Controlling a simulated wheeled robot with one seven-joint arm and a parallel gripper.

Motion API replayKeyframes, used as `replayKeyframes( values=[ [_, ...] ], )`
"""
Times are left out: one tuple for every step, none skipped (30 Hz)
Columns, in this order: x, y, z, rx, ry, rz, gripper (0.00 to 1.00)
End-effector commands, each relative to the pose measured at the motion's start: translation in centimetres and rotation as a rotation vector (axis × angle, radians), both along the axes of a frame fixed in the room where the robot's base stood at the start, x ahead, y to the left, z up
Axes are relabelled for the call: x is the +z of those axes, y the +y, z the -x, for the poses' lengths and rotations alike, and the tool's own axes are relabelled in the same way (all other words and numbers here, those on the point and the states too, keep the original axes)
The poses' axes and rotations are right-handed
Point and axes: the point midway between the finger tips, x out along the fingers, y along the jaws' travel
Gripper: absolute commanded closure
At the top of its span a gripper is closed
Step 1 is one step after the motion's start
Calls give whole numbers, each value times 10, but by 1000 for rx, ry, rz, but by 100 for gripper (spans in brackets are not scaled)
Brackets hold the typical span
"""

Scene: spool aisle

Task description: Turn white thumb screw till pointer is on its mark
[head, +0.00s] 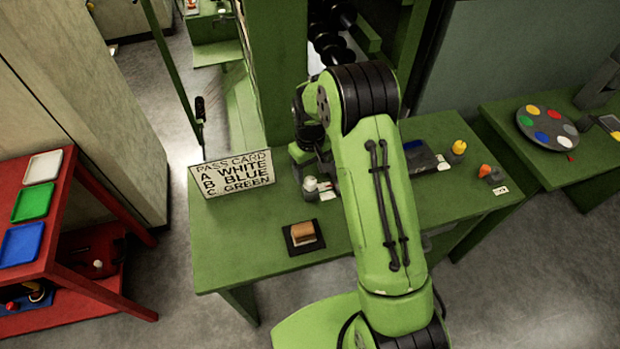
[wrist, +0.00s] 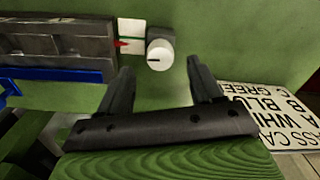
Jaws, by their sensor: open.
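The white thumb screw (wrist: 160,53) stands on a small grey base in the wrist view. A short black pointer line on its top points to the left. A white card (wrist: 131,27) with a green stripe and a red mark (wrist: 121,44) lies just left of it; the pointer line looks slightly below the red mark. My gripper (wrist: 160,75) is open and empty. Its fingers are apart, one on each side of the screw in the picture, not touching it. In the head view the white screw (head: 310,185) is on the green bench, and my arm hides most of the gripper.
A pass card sign (head: 232,174) reads A white, B blue, C green. A yellow screw (head: 459,147) and an orange one (head: 485,171) stand farther right. A dark tray with a brown block (head: 303,233) lies in front. A dark fixture (wrist: 55,45) sits left of the screw.

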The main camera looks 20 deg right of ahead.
Motion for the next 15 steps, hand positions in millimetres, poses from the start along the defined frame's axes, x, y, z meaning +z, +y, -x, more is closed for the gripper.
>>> replayKeyframes(
  values=[
    [-12, 0, 1, 0, 4, 0, 35],
    [-18, 0, 1, 0, 4, 0, 35],
    [-25, 0, 1, 0, 3, 0, 35],
    [-29, 0, 1, 0, 3, 0, 35],
    [-33, 0, 1, 0, 2, 1, 35],
    [-37, 0, 0, 0, 1, 0, 35],
    [-39, 0, 0, -1, 1, 0, 35],
    [-40, 0, 0, -1, 1, 0, 35],
    [-42, 0, 0, 0, 0, 0, 35],
    [-42, 0, 0, 0, 0, 0, 35],
    [-42, 0, 0, 0, -1, 0, 35],
    [-42, 0, 0, 0, -1, 0, 35],
    [-42, 0, 0, 0, -1, 0, 35],
    [-42, 0, 0, 0, -1, 0, 35],
    [-42, 0, 0, 0, -1, 0, 35]
  ],
)
